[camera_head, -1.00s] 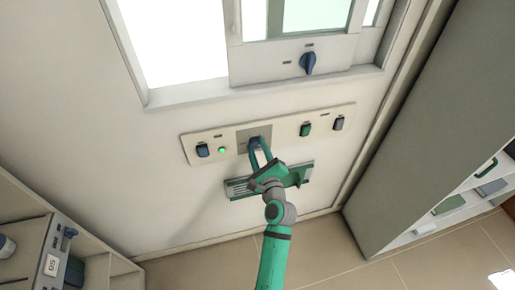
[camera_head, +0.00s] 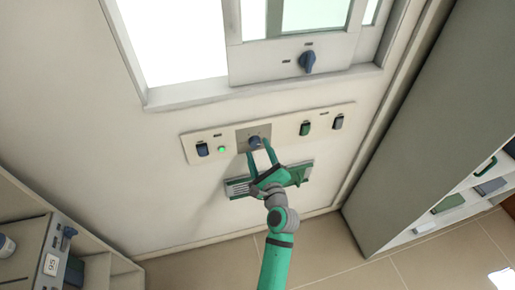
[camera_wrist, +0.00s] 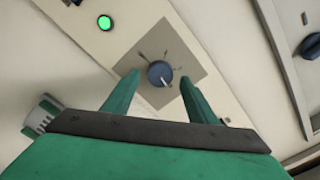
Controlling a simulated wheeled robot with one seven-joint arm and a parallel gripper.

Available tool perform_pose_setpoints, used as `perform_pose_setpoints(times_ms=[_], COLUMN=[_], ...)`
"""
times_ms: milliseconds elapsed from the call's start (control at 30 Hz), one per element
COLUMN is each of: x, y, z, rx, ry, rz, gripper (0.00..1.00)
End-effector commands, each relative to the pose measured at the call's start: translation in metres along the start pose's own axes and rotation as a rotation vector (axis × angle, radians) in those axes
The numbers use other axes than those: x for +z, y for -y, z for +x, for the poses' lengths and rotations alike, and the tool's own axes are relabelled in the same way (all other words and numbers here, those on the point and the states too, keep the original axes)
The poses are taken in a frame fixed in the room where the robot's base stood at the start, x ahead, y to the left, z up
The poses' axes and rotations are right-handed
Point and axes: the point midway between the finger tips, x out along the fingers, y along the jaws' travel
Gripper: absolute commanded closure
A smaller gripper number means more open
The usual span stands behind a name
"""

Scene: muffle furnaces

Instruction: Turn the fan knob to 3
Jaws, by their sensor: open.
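The fan knob (camera_head: 255,141) is a small round blue knob on a grey square plate (camera_head: 243,135) in the middle of the wall panel. In the wrist view the knob (camera_wrist: 160,73) shows a white pointer line toward the lower right, with small marks around it on the plate (camera_wrist: 175,45). The marks are too small to read. My gripper (camera_head: 258,154) is open just below the knob. In the wrist view its two green fingers (camera_wrist: 160,84) stand apart, one on each side of the knob and slightly short of it, with no visible contact.
The wall panel (camera_head: 280,128) also carries a lit green lamp (camera_head: 222,149), a dark switch (camera_head: 202,149), a green switch (camera_head: 305,128) and another dark switch (camera_head: 338,122). A larger blue knob (camera_head: 307,62) sits above. A green and grey holder (camera_head: 238,188) is below.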

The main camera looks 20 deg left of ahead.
Motion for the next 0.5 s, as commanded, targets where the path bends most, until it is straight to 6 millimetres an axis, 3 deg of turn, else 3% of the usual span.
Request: perform_pose_setpoints(times_ms=[300, 500], x=[-0.001, -0.001], y=[0.0, 0.0], z=[-0.06, -0.081], rx=[-0.002, 0.0], ry=[-0.003, -0.002], rz=[0.001, 0.001], gripper=[0.47, 0.47])
